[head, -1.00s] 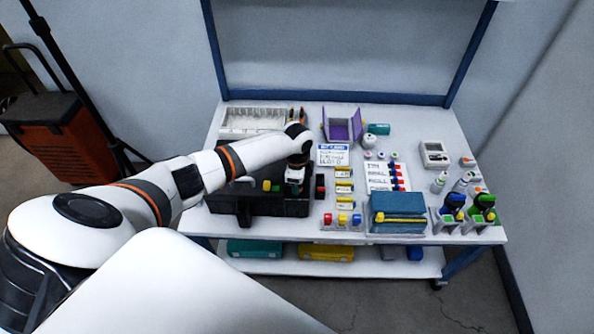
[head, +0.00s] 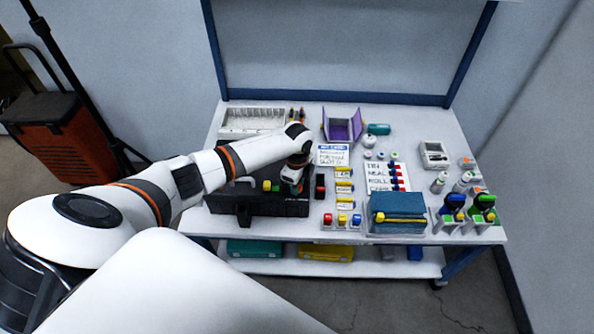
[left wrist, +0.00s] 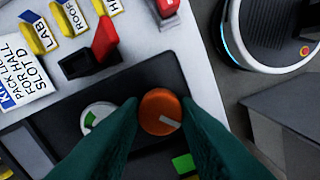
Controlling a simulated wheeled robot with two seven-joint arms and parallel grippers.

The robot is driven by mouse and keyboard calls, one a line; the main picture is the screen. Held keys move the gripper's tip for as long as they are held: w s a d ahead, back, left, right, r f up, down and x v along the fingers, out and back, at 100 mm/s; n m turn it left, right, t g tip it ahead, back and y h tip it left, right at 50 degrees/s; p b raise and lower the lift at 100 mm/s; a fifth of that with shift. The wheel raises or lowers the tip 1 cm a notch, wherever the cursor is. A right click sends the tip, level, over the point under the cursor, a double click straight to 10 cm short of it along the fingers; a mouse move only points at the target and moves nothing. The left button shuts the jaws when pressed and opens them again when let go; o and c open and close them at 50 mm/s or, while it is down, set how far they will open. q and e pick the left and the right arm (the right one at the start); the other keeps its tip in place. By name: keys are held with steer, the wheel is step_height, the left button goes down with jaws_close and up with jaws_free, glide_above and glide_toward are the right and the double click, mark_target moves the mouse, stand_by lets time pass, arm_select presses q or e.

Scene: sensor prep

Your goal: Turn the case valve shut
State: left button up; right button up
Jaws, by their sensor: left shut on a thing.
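The case valve is a round orange knob (left wrist: 158,108) with a pale pointer mark, on the dark top of the black case (head: 262,207). In the left wrist view the pointer is angled toward the lower right. My left gripper (head: 291,189) reaches down over the right part of the case. Its two teal fingers stand on either side of the knob in the left wrist view (left wrist: 160,101), shut on it. In the head view the gripper hides the knob. My right gripper is not in view.
A white-and-green dial (left wrist: 97,117) lies close beside the knob. A red switch (left wrist: 105,40) is near the case edge. A printed card (head: 333,155), yellow labelled blocks (head: 344,187) and a blue box (head: 398,215) are to the right on the white table.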

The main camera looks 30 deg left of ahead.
arm_select(q)
steer(key=o, duration=1)
steer(key=shift+c, duration=0.2)
step_height(320, 180, up, 12)
